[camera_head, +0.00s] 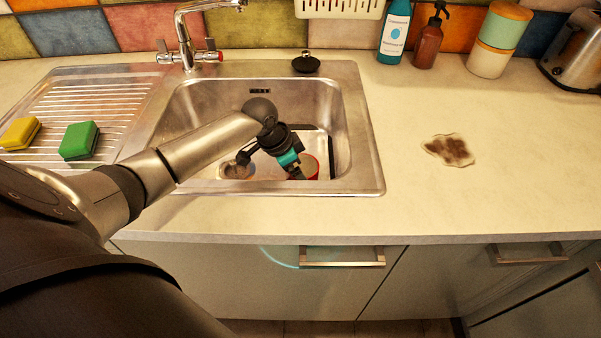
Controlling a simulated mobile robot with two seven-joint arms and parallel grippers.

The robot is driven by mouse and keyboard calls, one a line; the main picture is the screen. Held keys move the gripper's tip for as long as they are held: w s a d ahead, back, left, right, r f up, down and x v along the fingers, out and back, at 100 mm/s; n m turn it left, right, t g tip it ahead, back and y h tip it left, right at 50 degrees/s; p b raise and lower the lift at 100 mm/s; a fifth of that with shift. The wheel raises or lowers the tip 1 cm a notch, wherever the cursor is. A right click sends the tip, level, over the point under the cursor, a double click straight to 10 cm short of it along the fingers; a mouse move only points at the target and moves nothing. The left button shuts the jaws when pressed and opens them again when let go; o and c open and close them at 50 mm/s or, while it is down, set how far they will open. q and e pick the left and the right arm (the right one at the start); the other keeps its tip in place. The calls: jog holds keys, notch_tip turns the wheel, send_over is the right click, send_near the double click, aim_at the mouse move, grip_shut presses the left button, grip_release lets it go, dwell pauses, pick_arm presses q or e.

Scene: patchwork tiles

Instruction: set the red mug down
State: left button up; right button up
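The red mug (311,168) is down in the sink basin (195,105). Only part of its red side and rim shows, because my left gripper is in front of it. My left arm reaches in from the left over the sink's front edge. My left gripper (296,171) points down into the basin at the mug, touching or very close to it. I cannot tell whether its fingers are closed on the mug. My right gripper is not in view.
A round brownish item (237,171) lies in the basin left of the mug. A yellow sponge (20,133) and a green sponge (79,141) lie on the drainboard. A brown stain (449,150) marks the otherwise clear right counter. Bottles, a canister (491,58) and a toaster (577,55) stand behind.

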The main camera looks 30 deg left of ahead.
pick_arm(q)
jog(key=shift+r, duration=0.1)
jog(key=o, duration=1.4)
jog(key=shift+f, duration=0.2)
jog(key=shift+c, duration=0.2)
jog(key=p+v, duration=0.3)
jog(key=v, duration=0.9)
jog(key=shift+r, duration=0.2)
